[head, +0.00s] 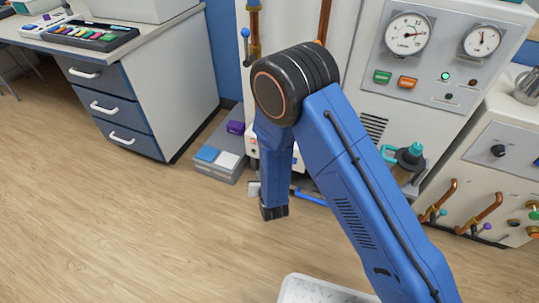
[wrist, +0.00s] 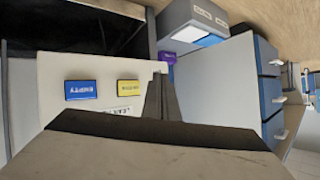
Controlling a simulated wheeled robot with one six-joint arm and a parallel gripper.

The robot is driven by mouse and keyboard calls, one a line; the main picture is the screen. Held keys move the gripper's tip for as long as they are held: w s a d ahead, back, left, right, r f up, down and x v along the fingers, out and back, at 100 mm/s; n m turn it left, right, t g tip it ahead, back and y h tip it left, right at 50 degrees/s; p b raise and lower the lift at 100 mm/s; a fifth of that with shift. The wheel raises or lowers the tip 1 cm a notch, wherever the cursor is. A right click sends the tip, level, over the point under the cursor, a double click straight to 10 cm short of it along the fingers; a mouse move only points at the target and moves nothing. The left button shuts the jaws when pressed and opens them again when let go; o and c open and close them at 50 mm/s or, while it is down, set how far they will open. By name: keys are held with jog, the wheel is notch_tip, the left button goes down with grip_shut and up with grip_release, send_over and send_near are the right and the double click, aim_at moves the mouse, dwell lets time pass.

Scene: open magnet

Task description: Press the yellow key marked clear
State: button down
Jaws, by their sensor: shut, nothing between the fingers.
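The yellow key (wrist: 128,87) is on a pale upright panel (wrist: 60,120) in the wrist view; its lettering is upside down and too small to read surely. A blue key (wrist: 80,90) lettered EMPTY, also upside down, is to its left. My gripper (wrist: 160,78) is shut and empty. Its fingertips show just right of the yellow key, near the panel's right edge, with no visible contact with the key. In the head view my arm hides the keys and most of the gripper.
A desk with blue drawers (head: 110,105) is at left. The gauge cabinet (head: 440,60) is behind my arm. Floor at left is clear.

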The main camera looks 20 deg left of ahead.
jog(key=w, duration=0.8)
jog(key=shift+w+d, duration=0.35)
jog(key=shift+w, duration=0.2)
dwell(1.8)
jog(key=shift+w, duration=0.25)
jog(key=shift+w+d, duration=0.1)
jog(key=shift+w, duration=0.3)
dwell(1.0)
jog(key=shift+s, duration=0.85)
jog(key=shift+s+a, duration=0.15)
jog(key=shift+s, duration=1.1)
jog(key=shift+s+a, duration=0.1)
jog(key=shift+s, duration=1.1)
